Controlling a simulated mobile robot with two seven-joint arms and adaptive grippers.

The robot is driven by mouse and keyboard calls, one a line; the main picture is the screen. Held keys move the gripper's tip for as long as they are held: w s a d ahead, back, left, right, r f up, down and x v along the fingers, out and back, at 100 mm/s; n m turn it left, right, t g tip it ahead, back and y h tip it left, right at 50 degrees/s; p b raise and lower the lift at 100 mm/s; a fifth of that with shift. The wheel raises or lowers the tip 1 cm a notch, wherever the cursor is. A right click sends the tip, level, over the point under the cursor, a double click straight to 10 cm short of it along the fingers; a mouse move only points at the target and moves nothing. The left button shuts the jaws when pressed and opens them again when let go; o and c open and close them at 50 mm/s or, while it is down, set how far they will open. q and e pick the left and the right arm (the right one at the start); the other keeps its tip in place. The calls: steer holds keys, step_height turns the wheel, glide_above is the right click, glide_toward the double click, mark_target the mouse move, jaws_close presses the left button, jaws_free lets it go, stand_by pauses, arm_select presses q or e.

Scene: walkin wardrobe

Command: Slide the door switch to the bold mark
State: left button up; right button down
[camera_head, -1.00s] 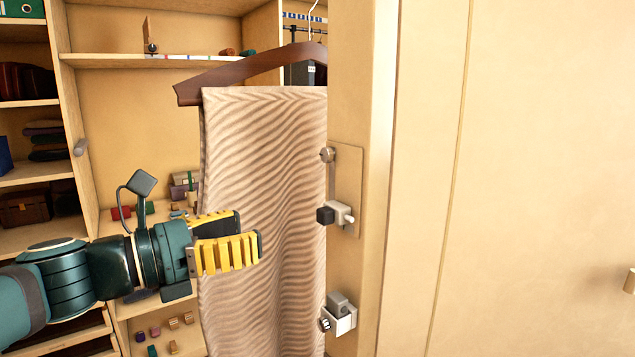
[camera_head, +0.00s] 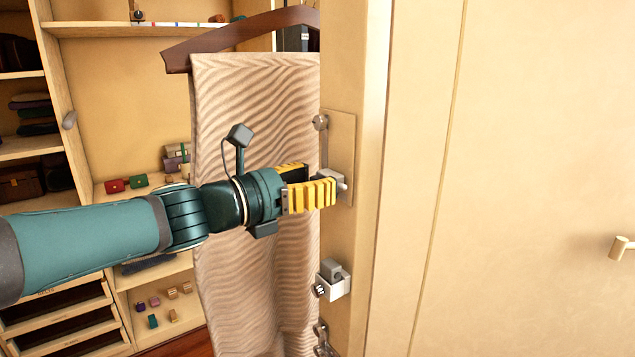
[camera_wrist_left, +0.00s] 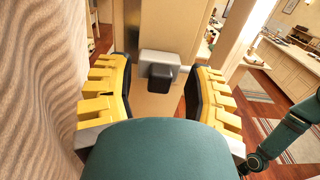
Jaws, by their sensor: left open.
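The door switch (camera_head: 340,184) is a pale grey block on a beige plate (camera_head: 341,135) fixed to the door edge. A rod runs above it to a round metal knob (camera_head: 320,122). In the left wrist view the switch (camera_wrist_left: 151,58) has a dark knob (camera_wrist_left: 161,77) facing me. My left gripper (camera_head: 320,181) is open at the switch, and its yellow fingers hide part of it. In the left wrist view the dark knob lies between the open fingers (camera_wrist_left: 162,80), with gaps on both sides. I cannot make out a bold mark. My right gripper is not in view.
A grey-and-white fitting (camera_head: 335,282) sits lower on the door edge. A patterned beige cloth (camera_head: 262,110) on a brown hanger (camera_head: 240,32) hangs close behind my left arm. Shelves (camera_head: 110,30) stand at the left. The door panel (camera_head: 520,150) fills the right.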

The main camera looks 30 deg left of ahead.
arm_select(q)
steer(key=shift+w+d, duration=0.2)
steer(key=shift+w, duration=0.3)
steer(key=shift+s, duration=0.15)
jaws_close()
